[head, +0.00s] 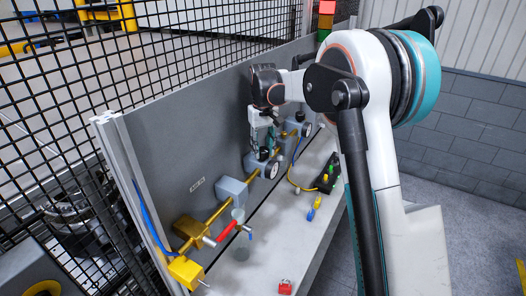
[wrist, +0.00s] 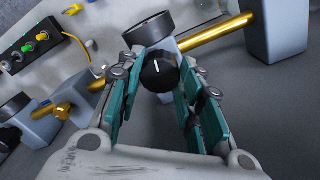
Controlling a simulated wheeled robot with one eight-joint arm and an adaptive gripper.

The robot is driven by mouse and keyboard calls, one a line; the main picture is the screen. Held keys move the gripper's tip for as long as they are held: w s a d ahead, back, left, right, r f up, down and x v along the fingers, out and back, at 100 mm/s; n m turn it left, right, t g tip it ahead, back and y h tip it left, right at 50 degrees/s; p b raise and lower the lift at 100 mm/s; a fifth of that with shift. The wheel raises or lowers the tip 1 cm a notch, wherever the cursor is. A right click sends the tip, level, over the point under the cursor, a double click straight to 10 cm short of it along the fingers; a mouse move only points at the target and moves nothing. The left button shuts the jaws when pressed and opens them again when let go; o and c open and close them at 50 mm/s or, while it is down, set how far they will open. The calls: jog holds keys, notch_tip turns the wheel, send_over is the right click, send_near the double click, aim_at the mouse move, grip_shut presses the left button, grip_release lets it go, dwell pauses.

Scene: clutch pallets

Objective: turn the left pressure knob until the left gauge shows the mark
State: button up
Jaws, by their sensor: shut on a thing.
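My gripper (head: 262,151) points down at the left regulator on the pipe along the grey back panel. In the wrist view its teal fingers (wrist: 160,88) are shut on the left pressure knob (wrist: 158,74), a black knob with a white line on top. The left gauge (head: 271,171) is a white dial with a dark rim, just in front of the gripper in the head view. Its needle and mark are too small to read. In the wrist view the left gauge (wrist: 147,35) shows only its rim and side. The knob is hidden by the gripper in the head view.
A second gauge (head: 306,130) sits farther along the pipe. A black box with coloured buttons (head: 327,175) lies on the bench, with a yellow cable. A red-handled valve (head: 227,231) and a red padlock (head: 285,287) are nearer. Black mesh fencing stands behind the panel.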

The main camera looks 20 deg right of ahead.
aim_at(263, 149)
jog(key=m+b, duration=0.1)
jog(key=m, duration=0.3)
jog(key=shift+m+b, duration=0.9)
jog(key=shift+m, duration=1.9)
jog(key=o, duration=1.1)
jog(key=shift+c, duration=0.2)
jog(key=shift+r, duration=0.1)
notch_tip(263, 149, up, 12)
